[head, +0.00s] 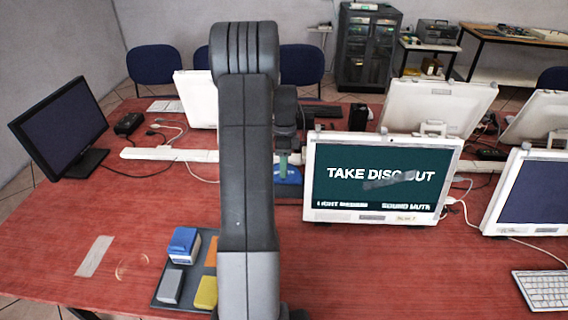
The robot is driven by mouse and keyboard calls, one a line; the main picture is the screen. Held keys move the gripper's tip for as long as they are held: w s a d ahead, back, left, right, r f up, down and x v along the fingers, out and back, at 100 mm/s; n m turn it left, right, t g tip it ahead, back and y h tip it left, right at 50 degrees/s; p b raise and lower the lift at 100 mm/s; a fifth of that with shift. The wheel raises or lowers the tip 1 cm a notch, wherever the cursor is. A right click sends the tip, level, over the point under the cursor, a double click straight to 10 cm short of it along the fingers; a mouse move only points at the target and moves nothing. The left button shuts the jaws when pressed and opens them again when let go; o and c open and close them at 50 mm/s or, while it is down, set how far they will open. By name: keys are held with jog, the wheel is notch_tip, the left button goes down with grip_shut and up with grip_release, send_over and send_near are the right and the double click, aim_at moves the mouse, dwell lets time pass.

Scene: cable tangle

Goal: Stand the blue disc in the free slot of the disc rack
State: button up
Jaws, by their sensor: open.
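My arm stands upright across the middle of the head view and hides much of the table behind it. My gripper (285,152) shows only in part, just right of the arm, pointing down; its fingers are mostly hidden. A small blue object (289,175) lies under it, with a narrow green piece (283,163) just above; I cannot tell whether the blue object is the disc, or whether my gripper touches it. I cannot make out the disc rack or its free slot. My gripper is open.
A screen (376,178) reading "TAKE DISC OUT" stands close right of my gripper. A dark tray (172,291) at front left holds a blue-and-white box (184,245) and grey, yellow and orange pieces. A black monitor (62,125) stands far left.

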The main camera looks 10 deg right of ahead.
grip_shut()
jog(key=p+v, duration=0.8)
jog(key=v, duration=0.5)
dwell(1.0)
